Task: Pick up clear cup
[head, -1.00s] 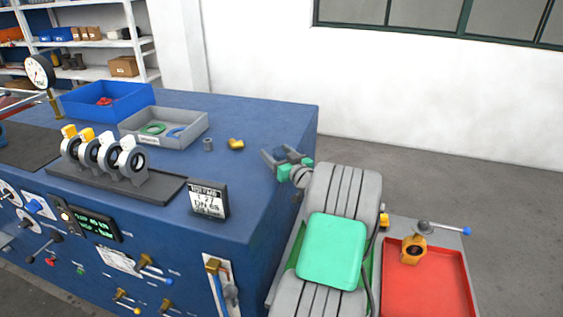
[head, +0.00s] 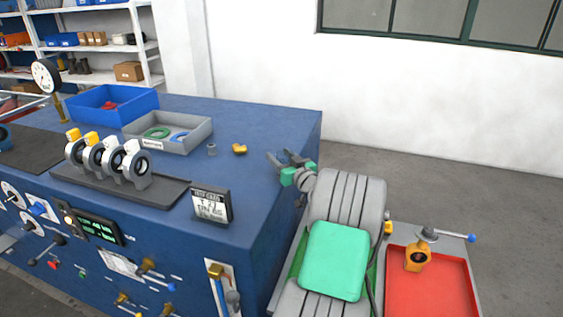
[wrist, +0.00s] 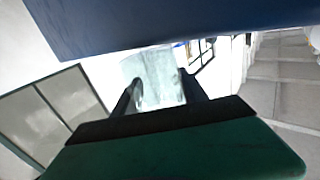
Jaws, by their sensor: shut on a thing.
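A clear cup (wrist: 153,78) shows in the wrist view as a pale, see-through shape between the two dark fingers. My gripper (wrist: 160,92) is shut on it, with a finger against each side. In the head view my gripper (head: 284,160) is by the right edge of the blue bench's top. I cannot make out the cup there, and its exact tilt is unclear.
The blue bench (head: 260,130) holds a grey tray (head: 135,131), a blue bin (head: 85,111), a row of valves (head: 108,160), a small sign (head: 211,205) and a small brass fitting (head: 240,149). A red tray (head: 430,285) with a yellow valve (head: 418,257) is at right.

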